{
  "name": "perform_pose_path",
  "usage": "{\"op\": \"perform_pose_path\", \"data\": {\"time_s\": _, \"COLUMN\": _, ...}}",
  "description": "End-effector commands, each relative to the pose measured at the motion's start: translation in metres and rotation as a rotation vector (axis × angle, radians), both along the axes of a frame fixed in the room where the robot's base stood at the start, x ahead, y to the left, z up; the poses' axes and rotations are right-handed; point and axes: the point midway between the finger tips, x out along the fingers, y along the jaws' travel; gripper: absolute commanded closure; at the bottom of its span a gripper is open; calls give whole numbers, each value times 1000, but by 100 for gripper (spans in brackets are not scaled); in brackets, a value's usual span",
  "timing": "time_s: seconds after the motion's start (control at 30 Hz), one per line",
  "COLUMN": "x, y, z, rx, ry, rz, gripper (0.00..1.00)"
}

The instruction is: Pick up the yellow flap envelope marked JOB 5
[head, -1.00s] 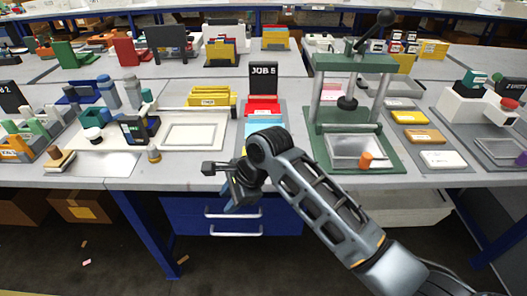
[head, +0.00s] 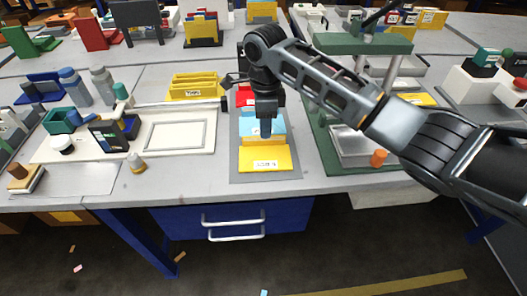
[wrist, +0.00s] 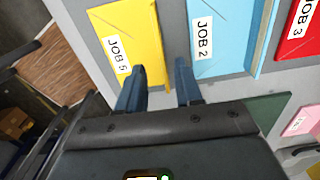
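The yellow flap envelope marked JOB 5 (head: 264,158) lies on a grey mat (head: 236,170) near the table's front edge. In the wrist view the yellow envelope (wrist: 140,35) shows at the upper left with its JOB 5 label readable. A light blue envelope marked JOB 2 (wrist: 229,30) lies beside it. My gripper (head: 266,132) points down in front of the blue envelope, behind the yellow one. In the wrist view its two fingers (wrist: 161,76) are apart with nothing between them, one over the yellow envelope's edge and one near the blue envelope.
A red envelope marked JOB 3 (wrist: 300,35) lies beyond the blue one. A green press (head: 362,45) stands to the right with a small orange cylinder (head: 379,158). A framed tray (head: 180,135) and a small knobbed piece (head: 136,163) lie to the left.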

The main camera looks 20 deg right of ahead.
Motion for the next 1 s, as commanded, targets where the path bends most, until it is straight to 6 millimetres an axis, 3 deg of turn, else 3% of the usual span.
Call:
{"op": "perform_pose_path", "data": {"time_s": 0.33, "x": 5, "y": 4, "z": -44, "rx": -1, "ry": -1, "rz": 1, "gripper": 65}}
{"op": "perform_pose_path", "data": {"time_s": 0.67, "x": 5, "y": 4, "z": -52, "rx": 0, "ry": -2, "rz": 1, "gripper": 65}}
{"op": "perform_pose_path", "data": {"time_s": 1.0, "x": 5, "y": 5, "z": -52, "rx": 0, "ry": -2, "rz": 2, "gripper": 96}}
